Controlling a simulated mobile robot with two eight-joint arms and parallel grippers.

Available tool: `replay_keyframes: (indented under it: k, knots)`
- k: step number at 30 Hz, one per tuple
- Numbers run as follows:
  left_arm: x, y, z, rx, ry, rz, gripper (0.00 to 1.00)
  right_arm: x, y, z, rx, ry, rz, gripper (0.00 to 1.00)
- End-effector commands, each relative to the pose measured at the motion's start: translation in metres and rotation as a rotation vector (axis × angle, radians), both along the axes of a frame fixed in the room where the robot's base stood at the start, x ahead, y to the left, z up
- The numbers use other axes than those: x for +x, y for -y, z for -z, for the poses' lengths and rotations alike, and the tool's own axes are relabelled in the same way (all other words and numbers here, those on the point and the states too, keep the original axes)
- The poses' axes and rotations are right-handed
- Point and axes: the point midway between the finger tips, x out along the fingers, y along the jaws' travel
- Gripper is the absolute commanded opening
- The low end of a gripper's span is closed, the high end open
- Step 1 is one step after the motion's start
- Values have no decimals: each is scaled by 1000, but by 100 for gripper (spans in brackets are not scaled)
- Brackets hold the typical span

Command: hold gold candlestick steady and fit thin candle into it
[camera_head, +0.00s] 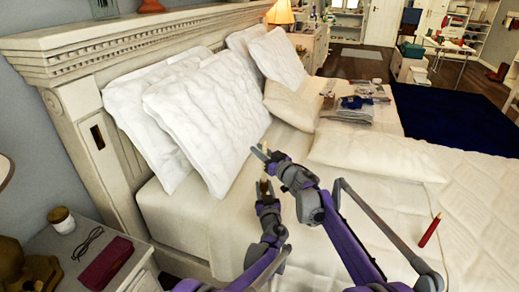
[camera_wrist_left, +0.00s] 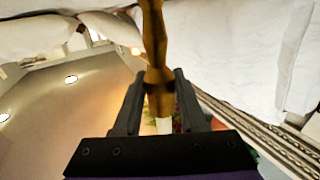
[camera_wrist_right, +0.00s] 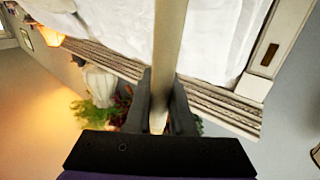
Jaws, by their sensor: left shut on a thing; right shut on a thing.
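My left gripper (camera_head: 265,188) is shut on the gold candlestick, above the near left part of the bed. The candlestick (camera_wrist_left: 153,45) stands out between the jaws in the left wrist view; in the head view only a small gold bit shows. My right gripper (camera_head: 263,154) is just above it, shut on the thin candle. The candle (camera_wrist_right: 169,38) is a pale cream rod running between the jaws in the right wrist view. The two grippers are close together. I cannot tell whether candle and candlestick touch.
A red stick-like object (camera_head: 430,230) lies on the bed at right. White pillows (camera_head: 210,115) lean on the headboard (camera_head: 120,50). Folded clothes (camera_head: 350,105) lie farther back. The nightstand (camera_head: 45,245) holds glasses, a dark red case (camera_head: 105,262) and a lidded jar (camera_head: 61,219).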

Motion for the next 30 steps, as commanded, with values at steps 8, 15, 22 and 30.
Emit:
replay_keyframes:
  k: [8,15,22,30]
  knots:
    - [0,0,0,0,0,0,0,0,0,7,0,0,0,0]
    - [0,0,0,0,0,0,0,0,0,13,0,0,0,0]
    - [0,0,0,0,0,0,0,0,0,19,0,0,0,0]
    - [0,0,0,0,0,0,0,0,0,26,0,0,0,0]
